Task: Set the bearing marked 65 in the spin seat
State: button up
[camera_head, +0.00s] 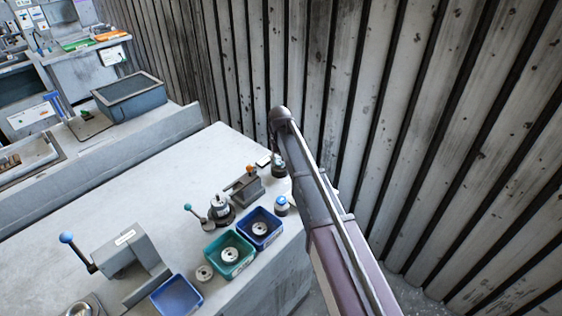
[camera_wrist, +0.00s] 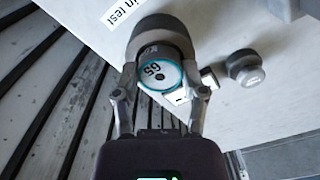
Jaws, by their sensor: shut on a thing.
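In the wrist view my gripper (camera_wrist: 162,82) is shut on a round bearing (camera_wrist: 157,74) with a pale face marked 65 and a teal edge. A finger lies on each side of it. A grey-brown round body (camera_wrist: 152,28), perhaps the spin seat, shows right behind the bearing; I cannot tell whether they touch or whether the bearing is in it. A white label (camera_wrist: 122,11) reading "in test", partly cut off, lies beside it. In the head view my gripper (camera_head: 279,164) is small and dark at the bench's far right corner, and the bearing cannot be made out.
In the wrist view a dark round knob (camera_wrist: 243,66) stands to the right. In the head view a green tray (camera_head: 215,246) and a blue tray (camera_head: 247,222) hold round parts. A blue-topped piece (camera_head: 282,205) stands near my arm. A slatted wall (camera_head: 420,120) rises close behind.

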jog(key=shift+f, duration=0.25)
jog(key=o, duration=1.3)
jog(key=shift+c, duration=0.2)
jog(key=shift+o, duration=0.4)
jog(key=shift+r, duration=0.1)
jog(key=shift+r+p, duration=3.6)
jog(key=shift+r, duration=0.1)
jog(key=s+d+m, duration=0.3)
jog(key=s+d, duration=2)
jog(key=s, duration=0.2)
jog(key=shift+s+d+m, duration=0.2)
jog(key=shift+s+m, duration=0.1)
jog(key=shift+s, duration=0.1)
